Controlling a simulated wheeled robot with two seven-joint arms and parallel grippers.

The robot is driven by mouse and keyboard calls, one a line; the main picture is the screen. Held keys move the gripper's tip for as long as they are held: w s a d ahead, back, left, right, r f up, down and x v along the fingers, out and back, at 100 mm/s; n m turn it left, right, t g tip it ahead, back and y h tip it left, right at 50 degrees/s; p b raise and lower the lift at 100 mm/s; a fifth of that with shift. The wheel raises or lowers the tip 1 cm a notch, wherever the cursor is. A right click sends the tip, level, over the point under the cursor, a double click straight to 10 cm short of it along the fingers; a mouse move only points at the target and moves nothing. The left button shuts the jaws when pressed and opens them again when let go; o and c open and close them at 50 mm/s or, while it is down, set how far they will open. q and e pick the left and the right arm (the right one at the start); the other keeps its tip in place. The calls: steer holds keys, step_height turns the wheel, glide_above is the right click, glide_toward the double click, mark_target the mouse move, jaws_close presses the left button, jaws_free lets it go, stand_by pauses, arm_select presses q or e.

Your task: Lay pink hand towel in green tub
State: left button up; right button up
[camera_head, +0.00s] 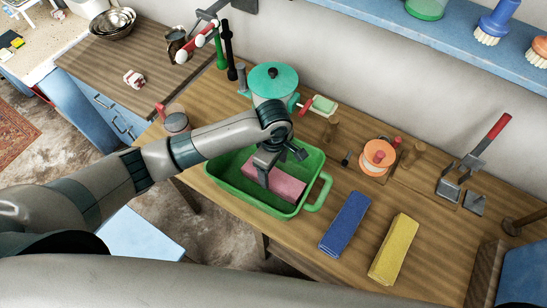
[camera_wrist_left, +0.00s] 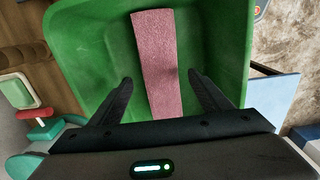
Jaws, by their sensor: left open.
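The pink hand towel (camera_head: 275,184) is a folded strip lying inside the green tub (camera_head: 317,198) on the wooden counter. In the left wrist view the towel (camera_wrist_left: 156,60) lies along the floor of the green tub (camera_wrist_left: 95,70), running between the two fingers. My left gripper (camera_head: 267,174) reaches down into the tub over the towel. In the left wrist view its fingers (camera_wrist_left: 160,78) are spread apart, one on each side of the towel, with nothing clamped. Part of the towel is hidden behind the gripper. My right gripper does not show.
A blue folded towel (camera_head: 345,224) and a yellow one (camera_head: 394,249) lie right of the tub. A teal lidded pot (camera_head: 273,82) stands behind it. An orange round item (camera_head: 379,155) and a red-handled tool (camera_head: 483,147) are further right. A blue shelf (camera_head: 460,37) hangs above.

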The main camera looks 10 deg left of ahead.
mark_target(274, 176)
arm_select(q)
step_height(274, 176, up, 7)
steer(key=b, duration=0.1)
steer(key=shift+f, duration=0.1)
stand_by(0.8)
